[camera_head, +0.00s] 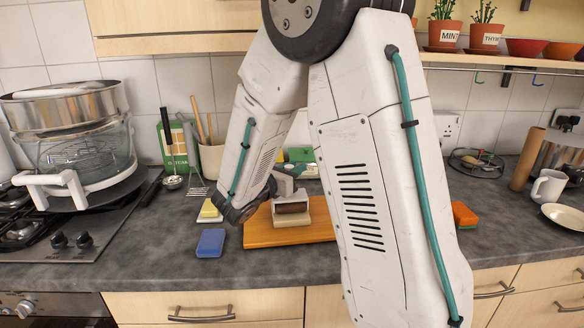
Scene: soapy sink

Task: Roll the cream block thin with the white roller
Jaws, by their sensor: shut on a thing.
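An orange board (262,232) lies on the counter, partly hidden behind my arm. My gripper (290,188) is over the board, small and partly hidden by my own wrist. It is shut on what looks like the white roller (307,203), a pale piece with a brownish shaded middle. Just below the roller, a cream block (284,239) shows low on the board. I cannot tell whether the roller touches the block.
A blue block (210,243) and a yellow-and-white piece (208,212) lie left of the board. An orange sponge (464,215) lies right of my arm. A utensil pot (212,158) stands behind. A glass-and-steel pot (75,150) sits on the hob; a mug (548,187) stands far right.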

